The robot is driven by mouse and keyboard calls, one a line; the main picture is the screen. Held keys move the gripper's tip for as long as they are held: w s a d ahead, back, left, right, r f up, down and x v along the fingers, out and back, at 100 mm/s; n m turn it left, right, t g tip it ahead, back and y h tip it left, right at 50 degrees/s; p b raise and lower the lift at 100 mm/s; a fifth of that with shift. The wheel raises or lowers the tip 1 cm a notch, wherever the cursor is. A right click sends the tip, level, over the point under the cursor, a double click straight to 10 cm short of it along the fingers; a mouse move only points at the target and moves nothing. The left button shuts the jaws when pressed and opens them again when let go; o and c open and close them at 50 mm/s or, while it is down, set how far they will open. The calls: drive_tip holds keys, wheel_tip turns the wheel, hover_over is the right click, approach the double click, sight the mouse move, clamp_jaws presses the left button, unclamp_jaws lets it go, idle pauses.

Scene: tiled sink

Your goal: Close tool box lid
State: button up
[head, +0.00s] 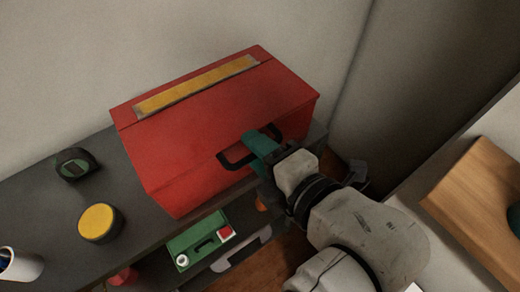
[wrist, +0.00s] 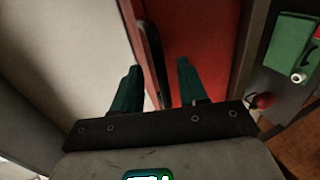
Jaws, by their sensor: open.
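The red tool box (head: 215,130) stands on a dark shelf in the head view, with a yellow strip (head: 195,87) along its upper face and a black handle (head: 233,162) towards the front. No gap into the box shows from here, and I cannot tell whether its lid is fully shut. My gripper (wrist: 157,80) is open at the handle. In the wrist view its two teal fingers are apart, with the red box (wrist: 205,45) and black handle (wrist: 150,35) beyond and between them. Contact is unclear. In the head view one teal finger shows over the handle; the other is hidden.
A tape measure (head: 77,165) and a yellow-topped round item (head: 99,222) lie left of the box. A white cup (head: 20,264) is at lower left. A green case (head: 200,240) sits on a lower shelf. A wooden board (head: 478,195) lies on the right counter.

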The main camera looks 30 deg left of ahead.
drive_tip(key=shift+d, duration=0.15)
drive_tip(key=p+v, duration=0.8)
drive_tip(key=p, duration=0.2)
drive_tip(key=shift+s+d+r, duration=0.15)
drive_tip(key=shift+d+r, duration=0.05)
drive_tip(key=shift+d, duration=0.1)
idle(1.0)
idle(0.5)
drive_tip(key=d+f+m+h, duration=0.7)
drive_tip(key=d+f+m, duration=0.7)
drive_tip(key=d+m, duration=0.2)
drive_tip(key=s+d+f+m+g+h, duration=0.2)
drive_tip(key=s+d+f+m+h, duration=0.1)
drive_tip(key=d+m, duration=0.5)
drive_tip(key=s+d+f+m+g+h, duration=0.2)
drive_tip(key=s+d+f+m+h, duration=0.1)
drive_tip(key=s+d+f+m, duration=0.2)
drive_tip(key=s+d+m, duration=0.2)
drive_tip(key=d+m, duration=0.1)
drive_tip(key=d, duration=0.1)
drive_tip(key=shift+s+d, duration=0.2)
